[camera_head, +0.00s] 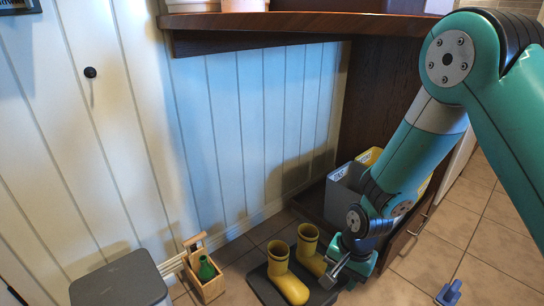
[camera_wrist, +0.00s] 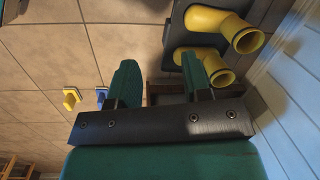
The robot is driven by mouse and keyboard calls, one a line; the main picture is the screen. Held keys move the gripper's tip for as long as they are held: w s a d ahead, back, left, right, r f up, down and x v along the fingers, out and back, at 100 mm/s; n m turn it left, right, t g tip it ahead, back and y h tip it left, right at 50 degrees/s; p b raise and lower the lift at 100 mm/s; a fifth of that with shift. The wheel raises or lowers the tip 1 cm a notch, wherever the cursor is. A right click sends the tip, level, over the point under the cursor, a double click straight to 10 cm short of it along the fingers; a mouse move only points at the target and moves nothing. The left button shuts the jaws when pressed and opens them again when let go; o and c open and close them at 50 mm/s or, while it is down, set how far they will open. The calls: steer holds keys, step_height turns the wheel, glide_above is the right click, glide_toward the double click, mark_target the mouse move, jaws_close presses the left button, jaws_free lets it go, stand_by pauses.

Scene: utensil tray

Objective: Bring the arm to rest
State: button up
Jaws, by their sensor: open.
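My arm, teal with grey joints, reaches down from the upper right in the head view. My gripper (camera_head: 338,272) hangs low beside the right yellow boot (camera_head: 309,250); I cannot tell from this view whether it touches the boot. In the wrist view my gripper (camera_wrist: 160,82) has its two teal fingers wide apart, with nothing held between them. Two yellow boots, including the left one (camera_head: 286,276), stand upright on a dark boot tray (camera_head: 262,286). They also show at the upper right of the wrist view.
A wooden caddy (camera_head: 209,288) with a green bottle (camera_head: 206,268) stands left of the boots. A grey bin (camera_head: 345,191) sits in a low drawer behind my arm. A wooden counter (camera_head: 300,23) juts out above. A blue item (camera_head: 449,293) lies on open tiled floor at right.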

steer(key=s+a+r+n+y+p, duration=0.1)
steer(key=s+r+n, duration=0.2)
steer(key=r, duration=0.7)
steer(key=s+a+r+n+y+p, duration=0.1)
steer(key=s+r+n, duration=0.2)
steer(key=r, duration=0.7)
steer(key=s+d+r+n+p, duration=0.1)
steer(key=s+r+n+p, duration=0.1)
steer(key=s+r+n, duration=0.85)
step_height(320, 180, up, 40)
steer(key=s+m+p, duration=0.1)
steer(key=m+p, duration=0.2)
steer(key=p, duration=3.5)
steer(key=shift+s+d+y, duration=0.15)
steer(key=shift+d+y, duration=0.05)
steer(key=shift+y, duration=0.1)
